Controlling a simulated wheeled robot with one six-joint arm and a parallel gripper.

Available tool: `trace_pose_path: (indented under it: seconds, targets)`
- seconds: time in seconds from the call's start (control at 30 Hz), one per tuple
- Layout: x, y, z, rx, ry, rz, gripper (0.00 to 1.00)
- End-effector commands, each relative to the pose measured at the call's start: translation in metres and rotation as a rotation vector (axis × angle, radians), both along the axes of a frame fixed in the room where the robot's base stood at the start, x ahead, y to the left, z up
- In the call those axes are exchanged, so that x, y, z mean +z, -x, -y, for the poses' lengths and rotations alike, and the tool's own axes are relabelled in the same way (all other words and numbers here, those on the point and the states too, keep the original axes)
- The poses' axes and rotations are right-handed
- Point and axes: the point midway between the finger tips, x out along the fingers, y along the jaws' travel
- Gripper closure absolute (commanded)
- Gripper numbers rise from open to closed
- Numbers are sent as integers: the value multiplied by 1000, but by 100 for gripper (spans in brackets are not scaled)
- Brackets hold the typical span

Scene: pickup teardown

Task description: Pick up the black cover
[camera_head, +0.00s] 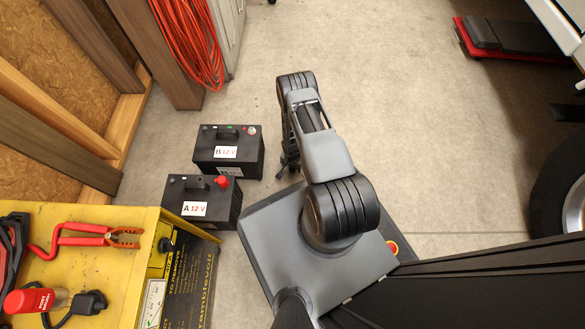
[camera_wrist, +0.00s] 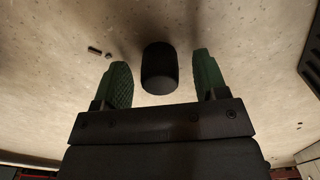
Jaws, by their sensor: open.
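A small black rounded piece, which looks like the black cover (camera_wrist: 160,68), shows in the wrist view against the pale concrete floor. It appears between the two green fingers of my gripper (camera_wrist: 161,62), with a visible gap on each side. My gripper is open and holds nothing. How far the cover is from the fingers in depth is hard to tell. In the head view my gripper (camera_head: 287,158) is mostly hidden behind my arm, and the cover does not show there.
Two black batteries (camera_head: 228,165) (camera_head: 205,200) stand left of my arm. A yellow cart (camera_head: 125,235) holds a red clamp and a spray can. A wheel (camera_head: 560,195) is at right. Small dark bits (camera_wrist: 95,50) lie near the cover. The floor (camera_head: 420,130) between is clear.

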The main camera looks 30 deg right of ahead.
Motion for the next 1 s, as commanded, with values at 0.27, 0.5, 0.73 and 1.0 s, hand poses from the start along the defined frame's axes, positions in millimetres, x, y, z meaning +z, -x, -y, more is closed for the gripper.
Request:
trace_pose_path:
  seconds: [0.27, 0.5, 0.73, 1.0]
  targets:
    - [-4, 0, 0, 0, 0, 0, 34]
    - [-4, 0, 0, 0, 0, 0, 53]
    - [-4, 0, 0, 1, 0, 0, 75]
    - [-3, 0, 0, 1, 0, 0, 81]
